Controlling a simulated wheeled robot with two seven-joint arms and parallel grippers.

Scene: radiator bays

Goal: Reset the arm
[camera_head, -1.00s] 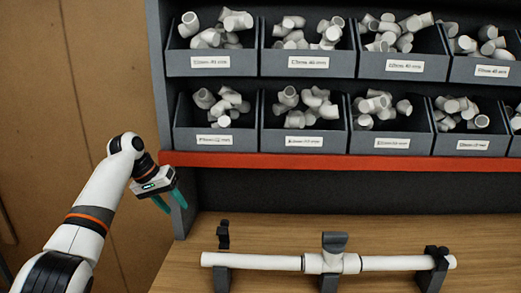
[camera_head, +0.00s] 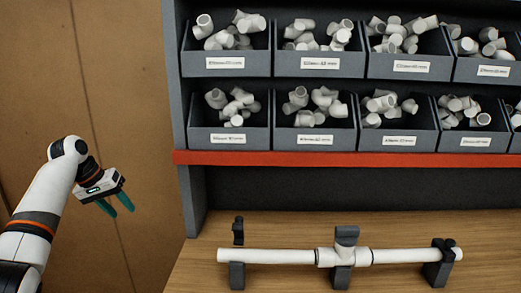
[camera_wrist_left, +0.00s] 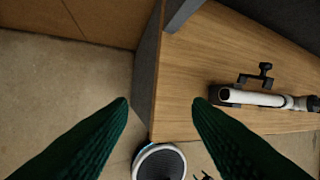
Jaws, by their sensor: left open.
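My left gripper (camera_head: 117,206) is open and empty at the left of the head view, in front of the brown wall and left of the shelf unit. Its two green fingers stand apart in the left wrist view (camera_wrist_left: 160,112), with nothing between them but floor and the bench's side edge further off. A white pipe assembly (camera_head: 290,256) with a tee fitting in its middle lies across dark holders on the wooden bench. Its open end (camera_wrist_left: 250,97) shows at the right of the left wrist view. My right gripper is not in view.
Two rows of grey bins (camera_head: 225,63) full of white fittings stand above the bench, with a red rail (camera_head: 340,159) below them. The wooden bench top (camera_head: 215,238) has clear room around the pipe. Brown panels (camera_head: 130,90) form the left wall.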

